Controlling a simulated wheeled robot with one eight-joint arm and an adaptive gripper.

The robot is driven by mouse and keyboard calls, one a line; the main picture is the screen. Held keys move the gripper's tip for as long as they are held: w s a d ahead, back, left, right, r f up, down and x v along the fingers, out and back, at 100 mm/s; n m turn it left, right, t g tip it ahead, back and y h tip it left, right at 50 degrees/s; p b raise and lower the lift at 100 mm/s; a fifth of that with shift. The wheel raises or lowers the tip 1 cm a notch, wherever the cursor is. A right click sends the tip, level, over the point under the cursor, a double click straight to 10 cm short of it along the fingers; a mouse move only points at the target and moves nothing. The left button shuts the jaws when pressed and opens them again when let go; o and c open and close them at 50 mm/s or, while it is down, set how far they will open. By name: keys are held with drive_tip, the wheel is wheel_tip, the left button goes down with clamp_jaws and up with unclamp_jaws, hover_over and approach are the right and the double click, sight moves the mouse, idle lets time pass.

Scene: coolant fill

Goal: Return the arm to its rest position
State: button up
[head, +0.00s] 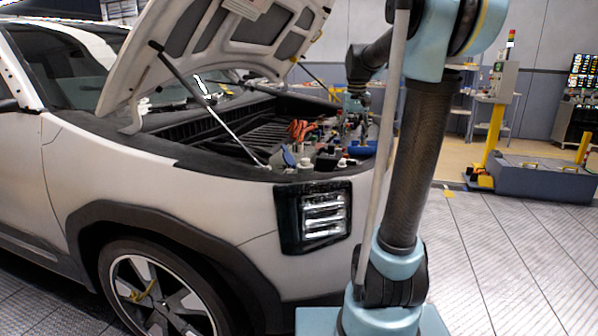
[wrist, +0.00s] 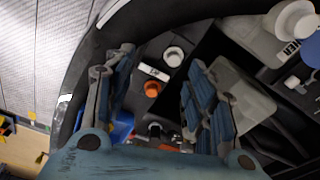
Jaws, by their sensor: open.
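My gripper (wrist: 160,60) is open and empty in the wrist view, its two blue-padded fingers spread apart. Between and beyond the fingers are a white round cap (wrist: 173,56), a small white label (wrist: 155,72) and an orange cap (wrist: 152,89) in the dark engine bay. In the head view my arm reaches over the front right of the open engine bay (head: 235,130). There my gripper (head: 357,118) hangs pointing down above the bay; its fingers are too small to read in that view.
The white car's raised hood (head: 240,35) and its prop rod (head: 205,100) stand left of my arm. A blue item (head: 362,147) lies in the bay under the gripper. A grey-blue platform with a yellow post (head: 492,135) stands at right. The floor at front right is clear.

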drive_tip(key=s+f, duration=1.2)
drive_tip(key=s, duration=0.3)
drive_tip(key=s+f+t, duration=0.1)
drive_tip(key=s+f, duration=1.1)
drive_tip(key=s, duration=0.3)
drive_tip(key=shift+s+n, duration=0.3)
drive_tip(key=shift+w+f, duration=0.25)
drive_tip(key=shift+w, duration=0.2)
